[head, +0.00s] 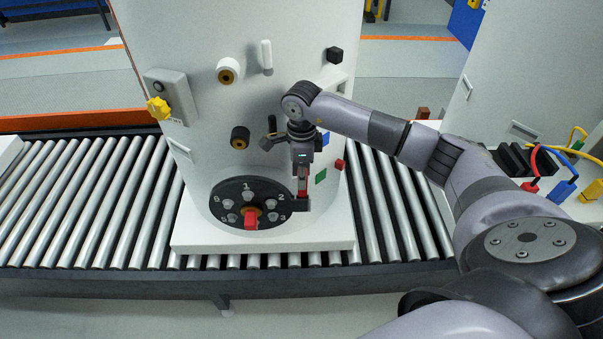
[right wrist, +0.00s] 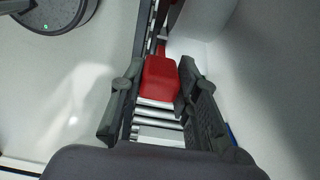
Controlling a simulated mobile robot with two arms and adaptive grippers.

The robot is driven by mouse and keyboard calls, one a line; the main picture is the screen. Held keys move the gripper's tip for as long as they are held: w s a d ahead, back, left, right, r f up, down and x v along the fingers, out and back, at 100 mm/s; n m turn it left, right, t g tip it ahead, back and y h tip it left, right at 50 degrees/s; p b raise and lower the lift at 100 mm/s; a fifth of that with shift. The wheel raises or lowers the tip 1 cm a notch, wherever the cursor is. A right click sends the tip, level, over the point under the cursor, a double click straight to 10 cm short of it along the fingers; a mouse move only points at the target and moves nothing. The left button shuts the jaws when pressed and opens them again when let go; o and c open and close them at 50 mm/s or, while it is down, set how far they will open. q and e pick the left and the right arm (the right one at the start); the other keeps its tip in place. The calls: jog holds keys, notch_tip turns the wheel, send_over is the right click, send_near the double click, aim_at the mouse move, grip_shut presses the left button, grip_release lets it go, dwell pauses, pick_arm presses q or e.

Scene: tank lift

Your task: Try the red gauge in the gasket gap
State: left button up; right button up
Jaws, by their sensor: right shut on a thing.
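My right gripper (head: 303,170) is in front of the white tank (head: 225,110), to the right of the black dial disc (head: 228,203). In the right wrist view the red gauge (right wrist: 160,78) shows between the two dark fingers. A small dark bracket (head: 302,203) stands just under the gauge at the disc's right edge. I cannot tell whether the gauge touches it or sits in a gap there. The gasket gap itself is not clearly visible. My left gripper is not in view.
The disc carries a red knob (head: 251,217) and number marks. The tank stands on a roller conveyor (head: 85,200). A yellow knob (head: 158,108), a green patch (head: 321,176) and several pegs stick to the tank. Coloured cables (head: 563,190) lie at the right.

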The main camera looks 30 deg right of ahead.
jog(key=shift+f+b, duration=1.45)
jog(key=shift+f, duration=0.3)
dwell(0.8)
jog(key=shift+r+p, duration=2.4)
jog(key=shift+r, duration=1.65)
